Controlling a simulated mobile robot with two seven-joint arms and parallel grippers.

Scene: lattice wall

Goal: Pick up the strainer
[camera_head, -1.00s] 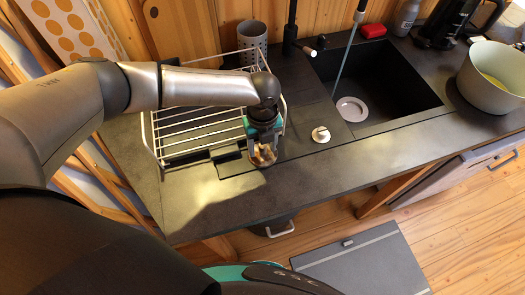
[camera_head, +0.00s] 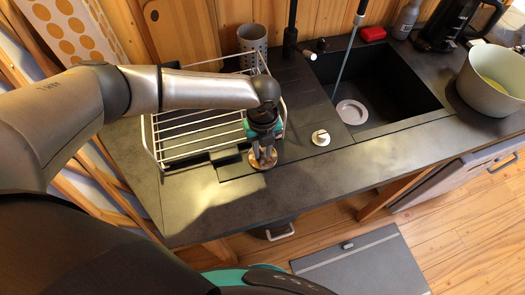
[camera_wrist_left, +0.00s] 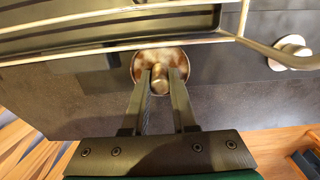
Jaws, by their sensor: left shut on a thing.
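The strainer (camera_head: 262,163) is a small round brass-coloured disc with a raised knob in the middle. It is at the counter beside the front right part of the dish rack; I cannot tell whether it touches the counter. My left gripper (camera_head: 263,157) points down over it. In the left wrist view, the strainer (camera_wrist_left: 146,62) shows between the fingertips of my left gripper (camera_wrist_left: 160,78), which are shut on its knob. The fingers cover part of the disc. My right gripper is in neither view.
A wire dish rack (camera_head: 190,128) stands close to the gripper. A pale round knob (camera_head: 320,137) sits on the counter to the right. Beyond it is the black sink (camera_head: 385,85) with a tap. A large pot (camera_head: 490,80) stands at the far right. The front counter (camera_head: 350,170) is clear.

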